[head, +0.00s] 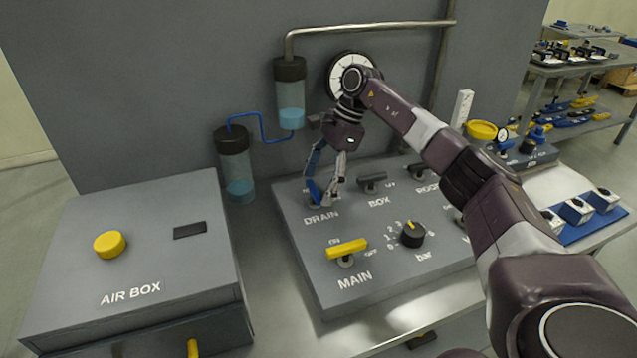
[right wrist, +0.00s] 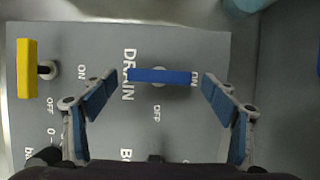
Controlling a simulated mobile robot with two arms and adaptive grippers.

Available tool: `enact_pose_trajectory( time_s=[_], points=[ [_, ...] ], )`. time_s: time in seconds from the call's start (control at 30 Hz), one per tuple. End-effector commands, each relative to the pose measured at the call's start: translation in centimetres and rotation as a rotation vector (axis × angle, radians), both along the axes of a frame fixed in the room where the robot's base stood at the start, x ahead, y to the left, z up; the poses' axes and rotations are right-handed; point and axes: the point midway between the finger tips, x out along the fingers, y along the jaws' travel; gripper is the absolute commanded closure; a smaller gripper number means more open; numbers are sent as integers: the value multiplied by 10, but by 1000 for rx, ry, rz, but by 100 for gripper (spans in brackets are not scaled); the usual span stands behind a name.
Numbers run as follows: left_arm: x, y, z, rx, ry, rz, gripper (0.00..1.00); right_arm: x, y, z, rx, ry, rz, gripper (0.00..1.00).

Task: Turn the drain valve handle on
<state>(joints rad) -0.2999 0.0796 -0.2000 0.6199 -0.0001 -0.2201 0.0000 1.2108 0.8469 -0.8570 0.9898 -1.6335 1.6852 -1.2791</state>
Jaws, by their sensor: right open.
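The drain valve handle (right wrist: 163,76) is a blue bar on the grey panel, above the DRAIN lettering in the head view (head: 314,191). In the right wrist view it lies level, its right end at the ON mark and its left end by the DRAIN lettering; the OFF mark is below it. My right gripper (right wrist: 160,86) is open, with one finger beyond each end of the bar and visible gaps between. In the head view the right gripper (head: 322,186) points down at the handle, partly covering it. My left gripper is not in view.
The yellow MAIN handle (head: 347,248) and black bar knob (head: 412,234) are in front of the drain valve. The black BOX handle (head: 372,180) is to its right. Clear cylinders (head: 236,165) with blue liquid stand behind left. The grey air box (head: 140,260) is at left.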

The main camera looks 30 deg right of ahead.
Motion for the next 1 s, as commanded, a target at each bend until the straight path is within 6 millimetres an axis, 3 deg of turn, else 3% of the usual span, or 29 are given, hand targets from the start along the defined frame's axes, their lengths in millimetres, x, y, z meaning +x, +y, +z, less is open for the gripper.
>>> enact_pose_trajectory(
  time_s=[0.27, 0.7, 1.0],
  points=[
    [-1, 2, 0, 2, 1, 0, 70, 0, -4, 9, 0, 0, -2, 21],
    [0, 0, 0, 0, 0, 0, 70, -7, -36, 89, 1, -3, -2, 21],
    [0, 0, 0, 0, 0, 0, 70, -10, -45, 110, 0, 1, -1, 21]
  ],
)
